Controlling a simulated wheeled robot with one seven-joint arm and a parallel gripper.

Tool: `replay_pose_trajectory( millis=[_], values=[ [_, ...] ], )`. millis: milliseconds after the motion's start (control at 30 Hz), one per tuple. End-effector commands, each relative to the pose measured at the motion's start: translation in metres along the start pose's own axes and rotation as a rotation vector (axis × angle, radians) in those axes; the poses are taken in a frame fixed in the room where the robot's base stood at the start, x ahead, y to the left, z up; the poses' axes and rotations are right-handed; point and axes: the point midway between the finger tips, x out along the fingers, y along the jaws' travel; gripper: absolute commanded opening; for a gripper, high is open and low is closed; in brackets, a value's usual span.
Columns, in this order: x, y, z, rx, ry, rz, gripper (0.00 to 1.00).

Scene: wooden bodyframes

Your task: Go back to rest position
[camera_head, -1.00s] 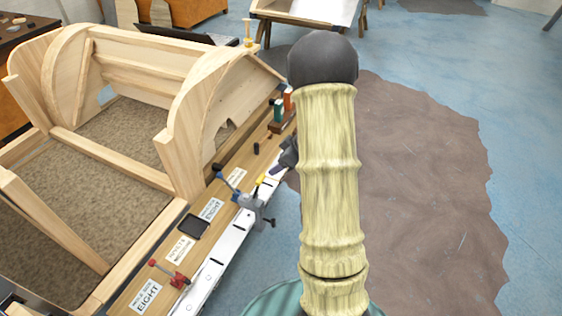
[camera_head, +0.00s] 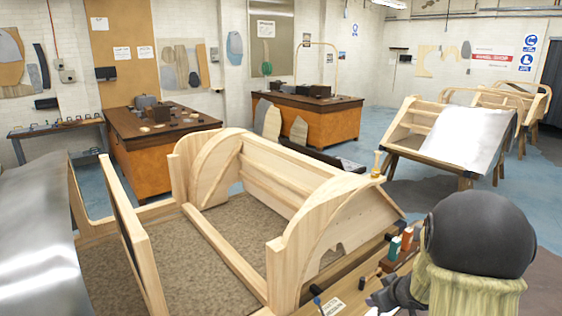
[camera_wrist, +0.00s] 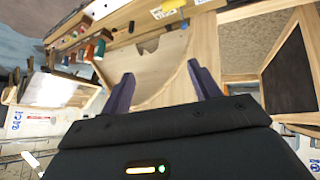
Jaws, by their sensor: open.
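My gripper (camera_wrist: 158,90) shows in the wrist view with its two purple fingers spread apart and nothing between them. Beyond the fingers is the pale wooden bodyframe (camera_wrist: 150,66), seen at a tilt. In the head view only a dark part of the gripper end shows beside my arm at the lower right, and its fingers cannot be made out there. The wooden bodyframe (camera_head: 210,240) stands to the left of my arm, with curved end panels and a brown textured floor.
A tool strip along the bodyframe's right side holds small coloured tools (camera_head: 400,243). Two wooden workbenches (camera_head: 150,150) stand behind. Another frame with a metal sheet (camera_head: 465,140) is at the back right. Blue floor (camera_head: 370,130) lies open between them.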

Motion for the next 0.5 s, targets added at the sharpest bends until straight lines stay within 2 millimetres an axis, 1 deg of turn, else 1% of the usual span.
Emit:
replay_pose_trajectory(
  millis=[33, 167, 267, 367, 500],
  values=[
    [-0.005, -0.007, 0.001, 0.021, -0.012, 0.026, 0.62],
    [-0.021, -0.024, 0.009, 0.092, -0.070, 0.086, 0.62],
    [-0.035, -0.043, 0.021, 0.147, -0.128, 0.108, 0.62],
    [-0.049, -0.066, 0.036, 0.203, -0.195, 0.111, 0.62],
    [-0.071, -0.105, 0.061, 0.278, -0.297, 0.081, 0.62]
  ],
)
